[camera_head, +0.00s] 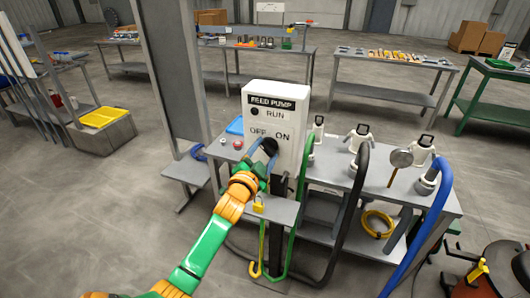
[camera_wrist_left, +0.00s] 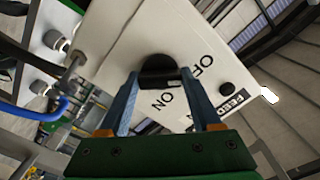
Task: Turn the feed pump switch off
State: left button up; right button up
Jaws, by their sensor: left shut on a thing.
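The feed pump box (camera_head: 283,102) is a white upright panel with a "FEED PUMP" plate, a dark round RUN lamp, and OFF and ON marks. Its black round switch knob (camera_head: 271,145) sits just below those marks; it also shows in the left wrist view (camera_wrist_left: 158,64). My left gripper (camera_head: 265,150) is at the knob, its two blue fingers on either side, shut on it. The fingers and hand cover part of the knob, and I cannot tell which mark it points to. My right gripper is not in view.
A grey bench (camera_head: 325,176) holds white pump-like fittings with black, green and blue hoses. A round gauge-like disc (camera_head: 401,158) stands among them. A grey post (camera_head: 174,75) rises left of the box. Yellow padlock (camera_head: 259,207) hangs below my wrist. Open floor lies at left.

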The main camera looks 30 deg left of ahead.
pick_arm(q)
jog(key=o, duration=1.4)
jog(key=shift+f, duration=0.1)
jog(key=b+v, duration=0.1)
jog(key=v, duration=0.6)
jog(key=shift+s, duration=0.1)
